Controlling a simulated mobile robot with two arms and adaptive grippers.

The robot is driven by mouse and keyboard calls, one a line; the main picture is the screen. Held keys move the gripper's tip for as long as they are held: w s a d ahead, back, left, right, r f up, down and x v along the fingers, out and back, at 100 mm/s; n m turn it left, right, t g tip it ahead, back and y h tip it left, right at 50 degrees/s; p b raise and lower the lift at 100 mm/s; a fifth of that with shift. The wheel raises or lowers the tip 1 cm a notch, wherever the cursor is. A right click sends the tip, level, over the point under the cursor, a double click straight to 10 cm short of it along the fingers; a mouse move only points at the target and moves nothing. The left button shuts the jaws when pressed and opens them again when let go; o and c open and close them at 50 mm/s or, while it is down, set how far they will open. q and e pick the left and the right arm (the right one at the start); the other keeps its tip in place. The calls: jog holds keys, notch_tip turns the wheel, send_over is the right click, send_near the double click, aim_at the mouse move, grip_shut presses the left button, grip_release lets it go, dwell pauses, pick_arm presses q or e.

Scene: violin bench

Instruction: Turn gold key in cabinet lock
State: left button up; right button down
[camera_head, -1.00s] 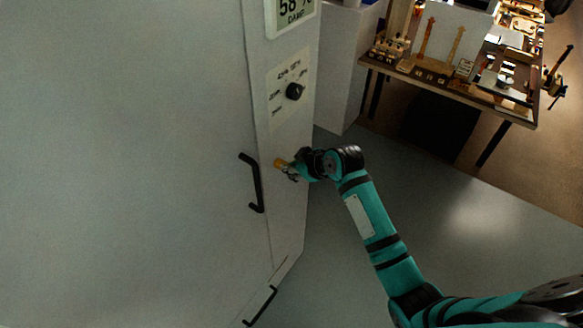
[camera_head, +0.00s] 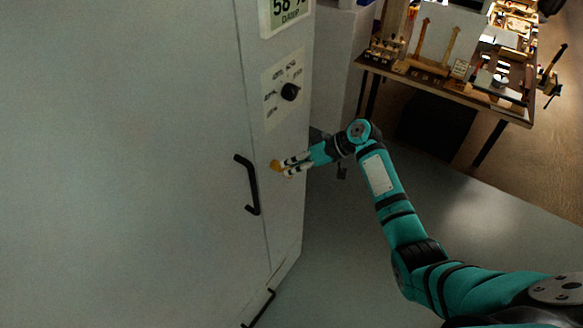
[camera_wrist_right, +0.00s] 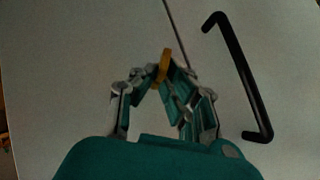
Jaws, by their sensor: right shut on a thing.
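The gold key (camera_head: 275,166) sits at the front panel of the pale cabinet (camera_head: 150,150), to the right of the black door handle (camera_head: 252,185). My right gripper (camera_head: 282,168) is at the key with its fingers closed on it. In the right wrist view the gold key (camera_wrist_right: 165,64) shows as an upright gold piece between the fingertips of my right gripper (camera_wrist_right: 166,78). The lock itself is hidden behind the key and fingers. My left gripper is in neither view.
A black knob (camera_head: 290,92) on a marked dial plate and a display (camera_head: 286,12) are above the key. The door handle also shows in the right wrist view (camera_wrist_right: 240,75). A lower handle (camera_head: 260,307) is below. A workbench (camera_head: 450,80) with violin parts stands at the back right.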

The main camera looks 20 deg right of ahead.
jog(key=shift+f, duration=0.1)
jog(key=shift+w+d+f+m+g+y+b, duration=0.15)
jog(key=shift+m+y+b, duration=0.1)
jog(key=shift+y+b, duration=0.15)
jog(key=shift+f+m+g+y+b, duration=0.1)
jog(key=shift+m+g+y+b, duration=0.05)
jog(key=shift+m+y+b, duration=0.2)
jog(key=shift+d+m+g+y+b, duration=0.1)
jog(key=shift+m+g+y+b, duration=0.2)
jog(key=shift+y+b, duration=0.4)
jog(key=shift+r, duration=0.1)
jog(key=c, duration=1.4)
grip_release()
jog(key=shift+w, duration=0.1)
jog(key=shift+o, duration=0.2)
